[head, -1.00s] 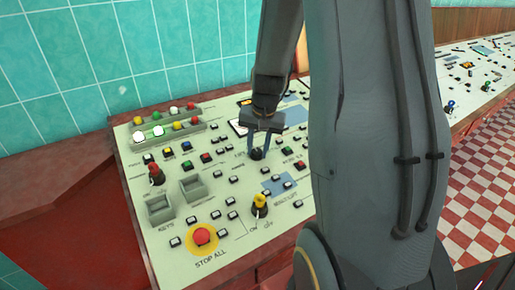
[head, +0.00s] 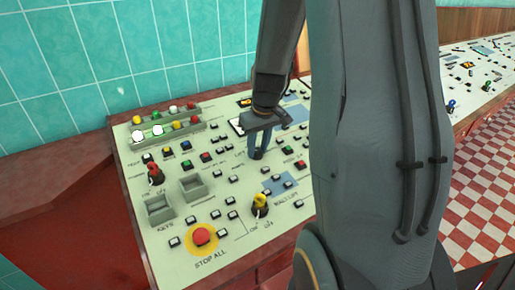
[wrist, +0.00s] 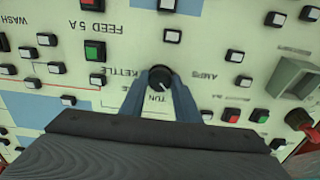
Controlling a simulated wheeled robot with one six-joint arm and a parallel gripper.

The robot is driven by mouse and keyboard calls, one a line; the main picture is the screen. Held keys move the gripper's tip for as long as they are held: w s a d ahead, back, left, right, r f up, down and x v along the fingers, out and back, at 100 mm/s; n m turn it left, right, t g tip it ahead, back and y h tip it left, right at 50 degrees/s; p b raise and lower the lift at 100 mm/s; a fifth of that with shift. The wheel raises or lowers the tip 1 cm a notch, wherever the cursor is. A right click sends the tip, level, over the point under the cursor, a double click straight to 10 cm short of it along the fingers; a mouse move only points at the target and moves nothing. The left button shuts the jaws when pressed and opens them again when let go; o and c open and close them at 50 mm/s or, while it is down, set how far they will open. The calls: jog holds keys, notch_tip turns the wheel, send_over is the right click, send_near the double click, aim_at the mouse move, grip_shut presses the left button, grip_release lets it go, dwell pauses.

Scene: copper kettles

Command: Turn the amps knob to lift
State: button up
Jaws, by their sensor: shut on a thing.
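The black round knob (wrist: 160,76) with a white pointer mark stands on the pale panel. In the wrist view, lettering around it reads KETTLE on its left, AMPS on its right and TUN below, all upside down or tilted. The pointer mark slants toward the lower right of that view. My gripper (wrist: 160,84) is shut on the knob, with one blue-grey finger on each side. In the head view my gripper (head: 257,155) comes down onto the panel from above, and its fingers mostly hide the knob there.
The sloping panel (head: 218,268) carries many small buttons close around. A red stop button (head: 201,236), a yellow-topped switch (head: 260,202) and a red-topped switch (head: 155,173) stand up toward the front and left. A tiled wall (head: 130,60) rises behind.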

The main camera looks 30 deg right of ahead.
dwell(0.4)
jog(key=o, duration=1.1)
jog(key=shift+c, duration=0.2)
notch_tip(320, 180, up, 8)
jog(key=s, duration=0.1)
jog(key=shift+s+f+b, duration=0.15)
jog(key=shift+s+b, duration=0.15)
jog(key=shift+b, duration=0.15)
